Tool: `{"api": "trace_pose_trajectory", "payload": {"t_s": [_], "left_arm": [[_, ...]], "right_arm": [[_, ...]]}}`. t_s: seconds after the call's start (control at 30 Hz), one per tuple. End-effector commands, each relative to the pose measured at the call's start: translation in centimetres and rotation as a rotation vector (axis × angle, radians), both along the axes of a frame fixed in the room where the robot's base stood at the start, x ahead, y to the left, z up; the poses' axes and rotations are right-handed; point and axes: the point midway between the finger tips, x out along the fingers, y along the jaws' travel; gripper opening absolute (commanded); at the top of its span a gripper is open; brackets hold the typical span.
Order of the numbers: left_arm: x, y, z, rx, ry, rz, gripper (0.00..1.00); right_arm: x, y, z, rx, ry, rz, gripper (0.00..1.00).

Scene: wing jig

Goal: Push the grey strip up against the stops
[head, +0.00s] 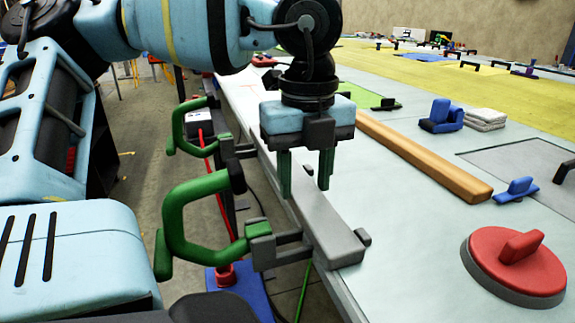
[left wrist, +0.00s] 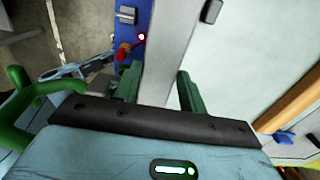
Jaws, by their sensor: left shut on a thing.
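The grey strip (head: 320,222) lies along the near left edge of the pale table. It also shows in the left wrist view (left wrist: 172,50), running between my fingers. My left gripper (head: 306,175) points down over the strip, its green fingers on either side of it, shut on it. In the left wrist view the left gripper (left wrist: 160,90) hides the strip's nearer part. A small dark stop (head: 362,238) stands beside the strip's near end, on its right. In the left wrist view a stop (left wrist: 211,11) is close to the strip's right side; contact is unclear. My right gripper is not in view.
Two green-handled clamps (head: 185,215) (head: 185,125) sit at the table edge left of the strip. A wooden bar (head: 425,158) lies to the right. A red-handled round tool (head: 515,258) stands at the front right. Bare table lies between strip and bar.

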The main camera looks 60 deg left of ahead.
Motion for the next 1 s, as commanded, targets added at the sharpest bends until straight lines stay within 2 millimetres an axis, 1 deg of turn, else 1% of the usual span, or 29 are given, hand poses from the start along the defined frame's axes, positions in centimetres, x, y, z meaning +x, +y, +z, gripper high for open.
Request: {"api": "trace_pose_trajectory", "payload": {"t_s": [0.73,0.77,0.8,0.9,1.0], "left_arm": [[0.95,-0.27,-0.04,0.0,0.0,0.0,0.23],[0.97,-0.28,-0.03,0.0,0.0,0.0,0.43],[0.97,-0.28,-0.02,-0.001,-0.001,0.0,0.48],[0.96,-0.28,-0.01,-0.001,-0.001,0.0,0.61],[0.94,-0.27,-0.01,0.0,0.0,0.0,0.62]], "right_arm": [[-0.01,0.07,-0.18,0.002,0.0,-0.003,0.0],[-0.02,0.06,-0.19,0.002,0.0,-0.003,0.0],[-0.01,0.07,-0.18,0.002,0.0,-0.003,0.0],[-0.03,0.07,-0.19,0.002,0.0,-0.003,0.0],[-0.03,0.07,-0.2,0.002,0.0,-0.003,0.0]]}}
